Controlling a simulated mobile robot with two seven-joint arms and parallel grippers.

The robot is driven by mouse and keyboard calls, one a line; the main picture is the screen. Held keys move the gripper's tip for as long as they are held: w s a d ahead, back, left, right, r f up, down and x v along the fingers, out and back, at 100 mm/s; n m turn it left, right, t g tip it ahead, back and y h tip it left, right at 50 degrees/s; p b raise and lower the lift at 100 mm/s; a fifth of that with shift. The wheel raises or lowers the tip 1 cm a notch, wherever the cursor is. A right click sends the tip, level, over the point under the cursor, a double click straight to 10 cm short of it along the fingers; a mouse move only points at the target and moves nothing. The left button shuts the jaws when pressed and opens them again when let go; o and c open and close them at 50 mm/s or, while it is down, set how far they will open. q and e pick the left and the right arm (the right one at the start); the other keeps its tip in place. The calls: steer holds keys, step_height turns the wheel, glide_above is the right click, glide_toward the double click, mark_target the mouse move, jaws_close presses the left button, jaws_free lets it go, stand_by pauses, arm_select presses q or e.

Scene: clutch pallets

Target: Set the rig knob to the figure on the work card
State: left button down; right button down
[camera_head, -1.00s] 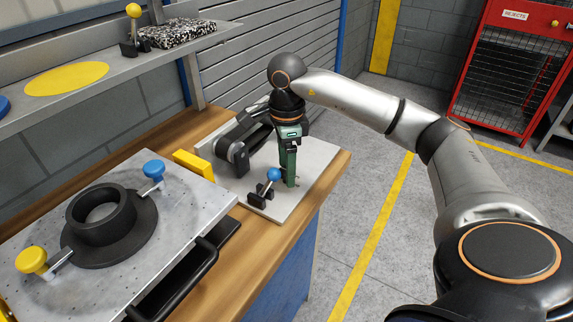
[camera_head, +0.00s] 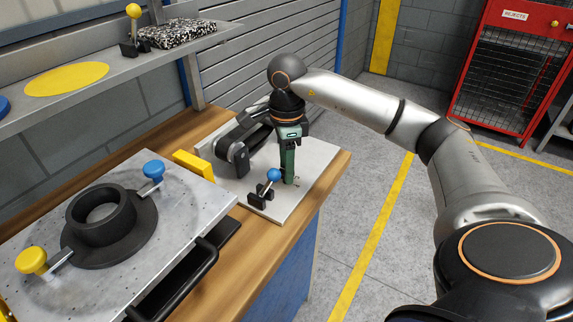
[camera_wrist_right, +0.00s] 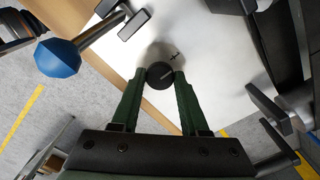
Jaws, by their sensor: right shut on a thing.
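My right gripper (camera_head: 288,180) points down over the pale plate of the rig (camera_head: 310,170) at the far end of the bench. In the right wrist view its green fingers (camera_wrist_right: 160,78) are shut on a round black knob (camera_wrist_right: 160,74). The knob has a pale pointer line on top, and small dark marks (camera_wrist_right: 174,56) show on the plate beside it. In the head view the fingers hide most of the knob. I cannot read any figure on the dial. I do not make out a work card. My left gripper is not in view.
A blue-knobbed clamp (camera_head: 273,175) stands close left of the gripper; its blue knob also shows in the wrist view (camera_wrist_right: 58,58). A black arm-like part (camera_head: 238,145) stands behind. A metal fixture plate (camera_head: 185,215) with a black ring (camera_head: 103,215) lies nearer.

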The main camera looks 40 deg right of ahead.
steer(key=shift+m, duration=0.3)
steer(key=shift+r+m+p, duration=0.1)
steer(key=shift+m+p, duration=0.35)
steer(key=shift+m, duration=1.45)
steer(key=shift+m+p, duration=0.45)
steer(key=shift+m, duration=0.45)
steer(key=m+p, duration=0.1)
steer(key=m, duration=0.4)
steer(key=shift+m, duration=0.4)
steer(key=shift+c, duration=2.1)
jaws_free()
